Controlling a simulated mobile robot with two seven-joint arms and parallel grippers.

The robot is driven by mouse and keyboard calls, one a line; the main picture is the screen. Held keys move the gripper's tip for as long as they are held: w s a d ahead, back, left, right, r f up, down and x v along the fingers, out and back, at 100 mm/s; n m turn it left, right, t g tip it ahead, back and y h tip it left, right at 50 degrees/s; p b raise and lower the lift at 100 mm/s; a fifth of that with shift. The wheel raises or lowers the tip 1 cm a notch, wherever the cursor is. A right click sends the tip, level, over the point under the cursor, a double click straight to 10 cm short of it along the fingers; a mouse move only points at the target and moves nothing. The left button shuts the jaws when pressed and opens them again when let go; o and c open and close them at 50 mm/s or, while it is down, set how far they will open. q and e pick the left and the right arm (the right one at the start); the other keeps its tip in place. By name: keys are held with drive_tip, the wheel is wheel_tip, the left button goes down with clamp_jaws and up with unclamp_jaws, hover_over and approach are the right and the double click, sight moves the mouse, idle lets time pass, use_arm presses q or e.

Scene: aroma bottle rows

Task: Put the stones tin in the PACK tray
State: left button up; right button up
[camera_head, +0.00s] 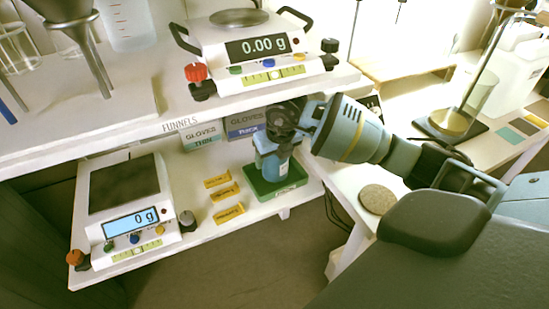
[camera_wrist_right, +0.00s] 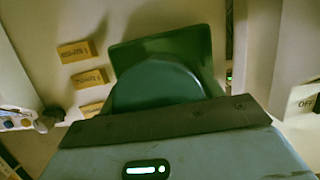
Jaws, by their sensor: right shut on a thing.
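My right gripper (camera_head: 279,137) reaches in from the right and is shut on a blue tin (camera_head: 271,166) with a pale label. I cannot read the label, so I cannot tell from it that this is the stones tin. The tin is upright over the green tray (camera_head: 284,193) on the lower shelf; whether it touches the tray floor is unclear. The writing on the tray's front is too small to read. In the right wrist view, the tin's dark round top (camera_wrist_right: 155,87) overlaps the green tray (camera_wrist_right: 199,45). My left gripper is not in view.
Yellow label blocks (camera_head: 224,191) stand left of the tray. Glove boxes (camera_head: 201,135) stand behind it. A scale (camera_head: 127,205) is at the shelf's left. The upper shelf (camera_head: 178,122), carrying another scale (camera_head: 250,50), is close above. A round cork mat (camera_head: 377,199) lies right.

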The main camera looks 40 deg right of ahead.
drive_tip(key=shift+f, duration=0.75)
drive_tip(key=o, duration=1.6)
drive_tip(key=shift+f, duration=0.15)
drive_tip(key=shift+s+r, duration=0.1)
drive_tip(key=shift+r, duration=0.35)
drive_tip(key=s+a, duration=0.2)
drive_tip(key=s, duration=1)
drive_tip(key=shift+a+r, duration=0.2)
drive_tip(key=shift+r, duration=0.05)
